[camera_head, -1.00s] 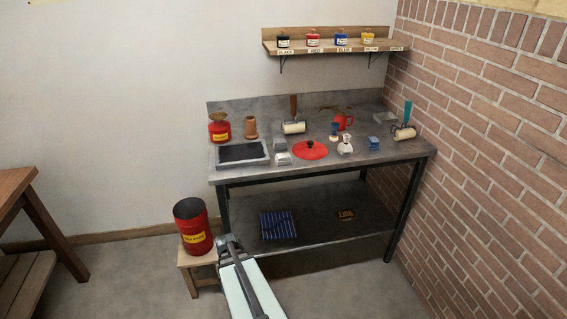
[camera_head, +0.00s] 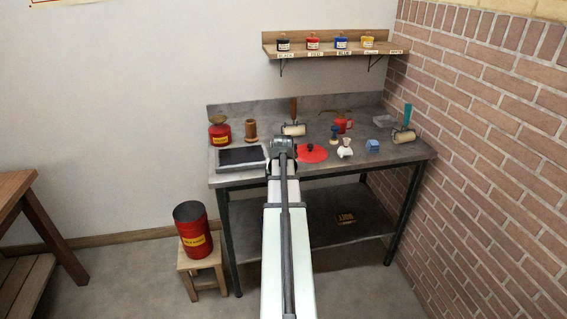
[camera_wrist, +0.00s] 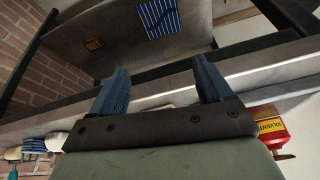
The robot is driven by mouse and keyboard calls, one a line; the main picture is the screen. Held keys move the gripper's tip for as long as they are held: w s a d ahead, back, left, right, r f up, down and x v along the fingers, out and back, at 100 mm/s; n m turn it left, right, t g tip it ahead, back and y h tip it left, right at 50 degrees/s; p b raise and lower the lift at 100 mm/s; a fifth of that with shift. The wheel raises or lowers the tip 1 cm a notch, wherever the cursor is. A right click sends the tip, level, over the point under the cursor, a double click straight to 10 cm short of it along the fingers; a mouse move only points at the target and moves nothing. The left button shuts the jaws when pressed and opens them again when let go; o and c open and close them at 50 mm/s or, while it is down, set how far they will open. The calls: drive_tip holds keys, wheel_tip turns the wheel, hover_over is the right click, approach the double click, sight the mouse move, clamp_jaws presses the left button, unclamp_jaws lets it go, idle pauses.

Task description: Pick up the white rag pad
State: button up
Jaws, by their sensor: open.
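My arm covers the strip of bench left of the red disc (camera_head: 312,153), where a small pale pad showed a second ago. A white lump (camera_head: 344,152) stands right of the disc, with a small blue folded pad (camera_head: 372,146) beyond it. My gripper reaches the front of the bench; in the head view its fingers are hidden behind my wrist. In the wrist view my gripper (camera_wrist: 163,80) has its two blue-grey fingers wide apart, with nothing held between them.
Ink jars stand on the wall shelf (camera_head: 335,50). A brick wall (camera_head: 490,150) closes the right side. A striped blue cloth (camera_wrist: 158,18) lies on the lower shelf.

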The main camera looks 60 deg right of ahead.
drive_tip(key=w+d+r+t, duration=0.1)
drive_tip(key=d+r, duration=0.3)
drive_tip(key=r, duration=0.4)
drive_tip(key=d+r, duration=0.4)
drive_tip(key=r, duration=0.4)
drive_tip(key=f+n, duration=0.1)
drive_tip(key=f, duration=0.1)
drive_tip(key=w+f, duration=0.1)
drive_tip(key=f, duration=0.2)
drive_tip(key=w+d+f+n, duration=0.1)
drive_tip(key=f, duration=0.2)
drive_tip(key=shift+w+f+n, duration=0.2)
drive_tip(key=shift+w+n, duration=0.05)
drive_tip(key=shift+n, duration=0.05)
drive_tip(key=shift+s+a+x, duration=0.1)
drive_tip(key=shift+x, duration=1.35)
drive_tip(key=shift+s+a+x, duration=0.15)
drive_tip(key=shift+x, duration=1.3)
drive_tip(key=shift+f, duration=0.15)
drive_tip(key=shift+c, duration=0.2)
drive_tip(key=c, duration=0.7)
